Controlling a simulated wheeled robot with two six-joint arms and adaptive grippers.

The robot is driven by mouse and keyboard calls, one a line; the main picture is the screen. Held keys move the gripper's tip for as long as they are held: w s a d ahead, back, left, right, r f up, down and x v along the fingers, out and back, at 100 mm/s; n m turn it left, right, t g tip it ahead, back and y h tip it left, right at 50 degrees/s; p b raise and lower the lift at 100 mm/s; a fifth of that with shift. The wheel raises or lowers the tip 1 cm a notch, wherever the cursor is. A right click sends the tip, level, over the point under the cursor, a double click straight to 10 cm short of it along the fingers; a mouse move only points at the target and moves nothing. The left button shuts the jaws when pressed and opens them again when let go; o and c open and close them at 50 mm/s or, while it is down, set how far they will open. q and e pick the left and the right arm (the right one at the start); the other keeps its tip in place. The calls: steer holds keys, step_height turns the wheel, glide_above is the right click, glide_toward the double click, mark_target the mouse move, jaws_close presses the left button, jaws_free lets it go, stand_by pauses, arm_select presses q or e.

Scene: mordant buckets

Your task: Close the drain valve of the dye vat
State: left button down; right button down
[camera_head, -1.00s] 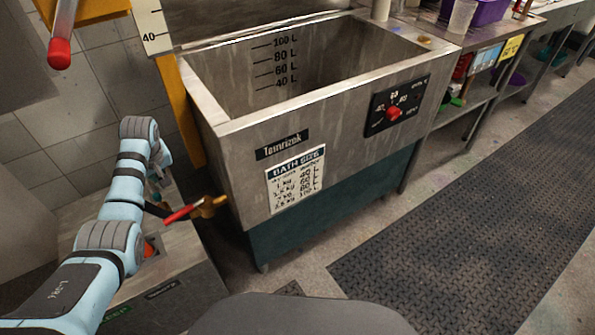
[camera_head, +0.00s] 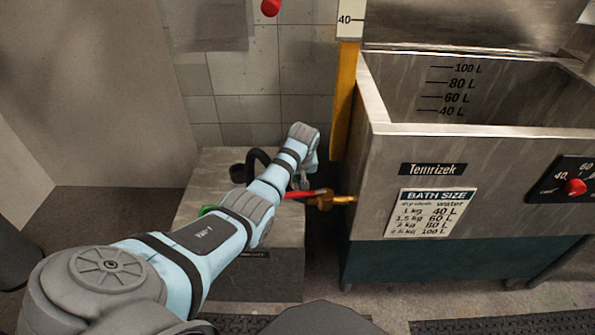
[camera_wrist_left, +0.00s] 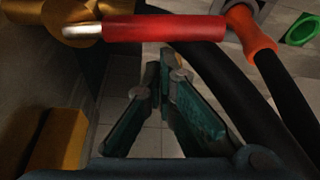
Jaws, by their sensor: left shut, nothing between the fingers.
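The dye vat (camera_head: 385,165) is a grey steel tank on a dark green base at the right of the head view. Its brass drain valve (camera_head: 343,200) sticks out of the left side, low down. The valve's red lever (camera_head: 308,194) points left, away from the vat. In the left wrist view the red lever (camera_wrist_left: 165,28) crosses the top, with the brass body (camera_wrist_left: 72,22) at its left end. My left gripper (camera_wrist_left: 165,58) is shut and empty beside the lever. In the head view the arm's end hides part of it. My right gripper is not in view.
A low grey box (camera_head: 215,170) stands left of the vat, under my arm. A black hose (camera_wrist_left: 215,75) with an orange collar (camera_wrist_left: 250,32) runs close to the gripper. A yellow post (camera_head: 344,105) rises at the vat's left corner. A control panel (camera_head: 560,180) is on the vat front.

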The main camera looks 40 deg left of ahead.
arm_select(q)
steer(key=shift+f, duration=0.1)
stand_by(0.3)
steer(key=shift+s+d+n+p, duration=0.15)
steer(key=shift+s+n+p, duration=0.1)
steer(key=shift+n+p, duration=0.25)
steer(key=shift+s, duration=0.1)
